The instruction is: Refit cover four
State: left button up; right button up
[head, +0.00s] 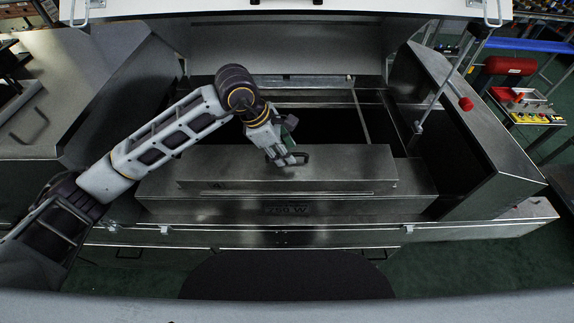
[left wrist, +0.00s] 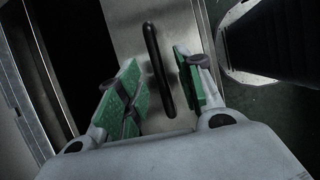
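A long grey metal cover (head: 345,165) lies lengthwise along the front of the open dryer housing. A black bar handle (left wrist: 158,68) stands on a metal surface in the left wrist view. It also shows on top of the cover in the head view (head: 300,157). My left gripper (head: 286,157) is over the cover at the handle. In the left wrist view its green-padded fingers (left wrist: 157,88) are apart, with the handle between them and gaps visible on both sides. Whether it touches the handle is not clear. My right gripper is not in view.
Behind the cover is a dark open bay with a thin metal crossbar (head: 361,118). A raised white lid (head: 290,8) spans the back. A lever with a red knob (head: 466,104) stands at the right. A button panel (head: 535,118) is farther right.

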pick_arm(q)
jog(key=shift+x, duration=1.1)
jog(key=shift+f, duration=0.1)
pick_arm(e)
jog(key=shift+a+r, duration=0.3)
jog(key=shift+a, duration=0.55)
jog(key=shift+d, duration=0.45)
pick_arm(q)
jog(key=shift+f, duration=0.15)
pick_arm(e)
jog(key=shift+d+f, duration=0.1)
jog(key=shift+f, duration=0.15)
pick_arm(q)
jog(key=c, duration=0.7)
grip_shut()
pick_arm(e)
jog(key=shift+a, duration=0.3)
